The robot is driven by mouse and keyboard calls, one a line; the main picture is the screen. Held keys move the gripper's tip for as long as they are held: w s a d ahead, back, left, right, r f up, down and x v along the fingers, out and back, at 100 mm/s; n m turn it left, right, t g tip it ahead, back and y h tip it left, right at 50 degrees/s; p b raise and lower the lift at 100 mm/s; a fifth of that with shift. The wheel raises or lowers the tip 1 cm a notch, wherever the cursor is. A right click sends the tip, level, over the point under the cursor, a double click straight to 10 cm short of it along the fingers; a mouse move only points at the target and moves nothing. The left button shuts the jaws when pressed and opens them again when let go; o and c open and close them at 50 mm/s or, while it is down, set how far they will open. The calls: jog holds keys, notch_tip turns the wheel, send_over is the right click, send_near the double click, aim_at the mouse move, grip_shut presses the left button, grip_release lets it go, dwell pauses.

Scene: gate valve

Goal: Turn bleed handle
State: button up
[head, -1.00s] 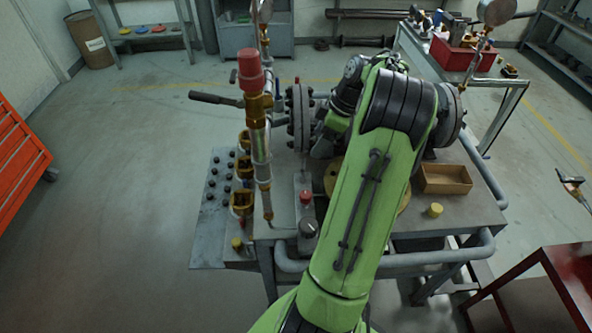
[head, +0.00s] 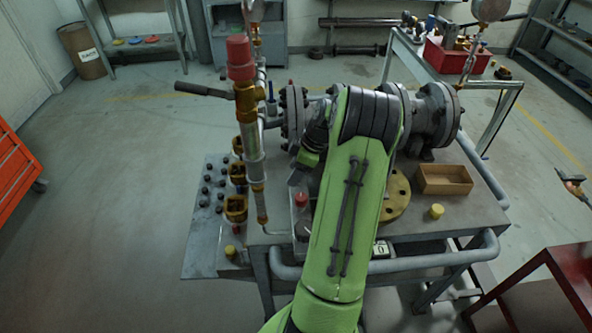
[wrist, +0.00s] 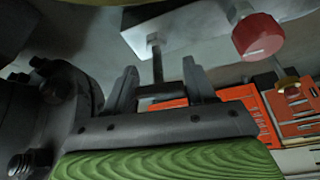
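In the wrist view my gripper (wrist: 161,85) has its two dark fingers apart. A thin metal stem (wrist: 157,62) comes off a pale metal block (wrist: 185,18) and ends at a dark crossbar between or just behind the fingers; I cannot tell if they touch it. This may be the bleed handle. A red knob (wrist: 258,36) sits to the right of the fingers. In the head view a red knob (head: 301,199) stands left of my arm. The arm hides most of my gripper and the stem there.
A dark flange with bolts (wrist: 55,90) is close at the left in the wrist view. In the head view a vertical pipe with a red cap (head: 240,55) and a black-gripped lever (head: 203,92) rises left of my arm. A wooden tray (head: 444,180) lies right.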

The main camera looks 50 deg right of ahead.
jog(key=c, duration=0.7)
jog(key=shift+o, duration=0.2)
jog(key=shift+n+y, duration=0.3)
jog(key=shift+n, duration=0.4)
jog(key=o, duration=1.1)
jog(key=shift+a, duration=0.1)
jog(key=shift+c, duration=0.2)
jog(key=shift+r, duration=0.1)
jog(key=p+v, duration=0.6)
jog(key=v, duration=0.9)
jog(key=shift+r, duration=0.4)
